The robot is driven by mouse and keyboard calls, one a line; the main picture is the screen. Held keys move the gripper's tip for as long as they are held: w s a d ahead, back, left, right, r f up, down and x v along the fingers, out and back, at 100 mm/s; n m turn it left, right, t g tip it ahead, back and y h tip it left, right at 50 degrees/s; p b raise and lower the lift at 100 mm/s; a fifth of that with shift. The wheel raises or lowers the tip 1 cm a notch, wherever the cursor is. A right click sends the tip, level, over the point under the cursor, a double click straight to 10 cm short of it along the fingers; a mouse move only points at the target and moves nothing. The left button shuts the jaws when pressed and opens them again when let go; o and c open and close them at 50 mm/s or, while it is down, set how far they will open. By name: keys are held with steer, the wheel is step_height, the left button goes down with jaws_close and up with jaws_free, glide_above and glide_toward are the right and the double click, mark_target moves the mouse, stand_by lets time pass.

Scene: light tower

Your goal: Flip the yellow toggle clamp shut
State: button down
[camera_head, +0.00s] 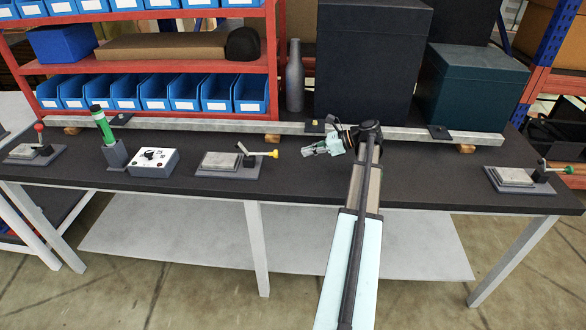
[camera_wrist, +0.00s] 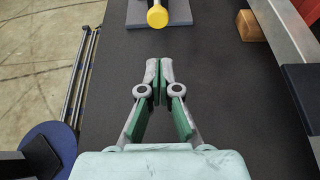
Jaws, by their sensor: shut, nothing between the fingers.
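The yellow toggle clamp (camera_head: 228,164) sits on the dark bench left of my gripper. Its lever lies out to the right, near level, and ends in a yellow knob (camera_head: 276,154). In the wrist view the yellow knob (camera_wrist: 157,17) is at the top centre, just beyond my fingertips, with part of the clamp base (camera_wrist: 180,12) behind it. The rest of the clamp is cut off there. My gripper (camera_head: 308,152) is right of the knob, a little apart from it. In the wrist view its fingertips (camera_wrist: 159,66) are together and hold nothing.
A white control box (camera_head: 153,162) and a green light tower (camera_head: 104,128) stand left of the clamp. A red-knobbed clamp (camera_head: 36,152) is far left, a green-knobbed clamp (camera_head: 520,178) far right. A metal rail (camera_head: 215,125) runs behind. A wooden block (camera_wrist: 249,25) shows in the wrist view.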

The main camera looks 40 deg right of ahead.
steer(key=shift+s+f, duration=0.1)
steer(key=shift+s, duration=0.25)
steer(key=shift+w+a, duration=0.1)
steer(key=p+x, duration=0.1)
steer(key=x, duration=0.9)
steer(key=shift+p, duration=0.35)
